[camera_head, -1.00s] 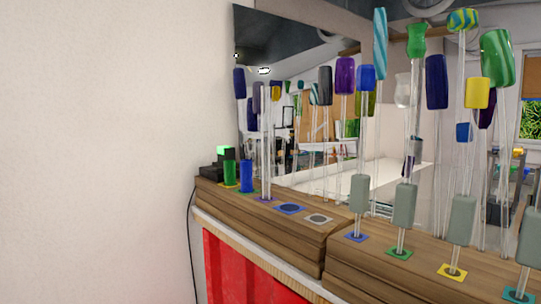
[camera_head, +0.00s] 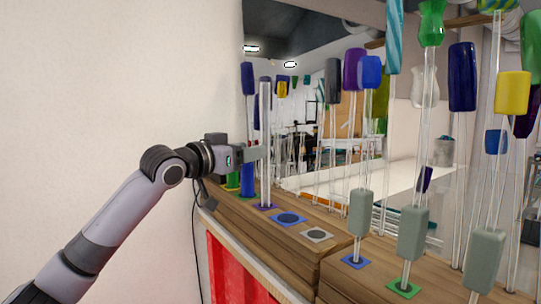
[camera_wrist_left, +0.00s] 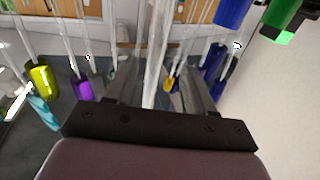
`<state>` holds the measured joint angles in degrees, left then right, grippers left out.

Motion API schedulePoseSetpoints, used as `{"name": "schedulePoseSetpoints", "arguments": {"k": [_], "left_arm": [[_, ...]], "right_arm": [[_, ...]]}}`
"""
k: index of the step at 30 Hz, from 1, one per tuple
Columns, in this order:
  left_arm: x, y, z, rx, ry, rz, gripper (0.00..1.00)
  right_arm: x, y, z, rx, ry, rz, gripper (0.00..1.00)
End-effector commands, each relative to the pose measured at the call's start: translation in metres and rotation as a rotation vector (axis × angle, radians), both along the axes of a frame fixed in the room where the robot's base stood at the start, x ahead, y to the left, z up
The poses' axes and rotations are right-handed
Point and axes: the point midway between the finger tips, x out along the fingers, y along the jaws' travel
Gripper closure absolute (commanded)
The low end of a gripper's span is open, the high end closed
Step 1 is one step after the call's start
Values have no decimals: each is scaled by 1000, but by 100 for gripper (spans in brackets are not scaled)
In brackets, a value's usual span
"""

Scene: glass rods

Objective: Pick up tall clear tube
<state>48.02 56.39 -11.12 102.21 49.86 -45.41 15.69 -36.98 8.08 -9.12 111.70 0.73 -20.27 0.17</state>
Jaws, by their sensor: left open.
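The tall clear tube (camera_head: 265,115) stands upright on a purple square on the wooden ledge, in front of the mirror. My left gripper (camera_head: 254,153) is level with its middle, its fingertips right beside the tube. In the left wrist view, the clear tube (camera_wrist_left: 156,50) runs between the two spread fingers of my left gripper (camera_wrist_left: 157,85). Whether a finger touches it I cannot tell. My right gripper is not in view.
A blue cylinder (camera_head: 247,180) and a green one stand just left of the tube, close to my gripper. Several glass rods with coloured tops and grey-green sleeves (camera_head: 359,212) stand to the right. Empty blue (camera_head: 289,219) and grey (camera_head: 316,235) pads lie between. The mirror (camera_head: 315,75) rises behind.

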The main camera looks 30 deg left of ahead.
Motion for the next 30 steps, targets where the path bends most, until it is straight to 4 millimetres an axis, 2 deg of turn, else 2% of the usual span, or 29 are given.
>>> {"name": "schedulePoseSetpoints", "arguments": {"k": [12,16,23,28,30], "left_arm": [[51,-13,-3,-1,0,-1,47],[58,-14,-4,1,0,-1,47],[59,-14,-6,2,0,0,47],[59,-14,-5,2,0,-1,99],[59,-14,-5,2,-1,-1,100]], "right_arm": [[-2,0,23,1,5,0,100],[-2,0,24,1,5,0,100],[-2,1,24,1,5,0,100],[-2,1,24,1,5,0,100],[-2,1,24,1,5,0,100]]}}
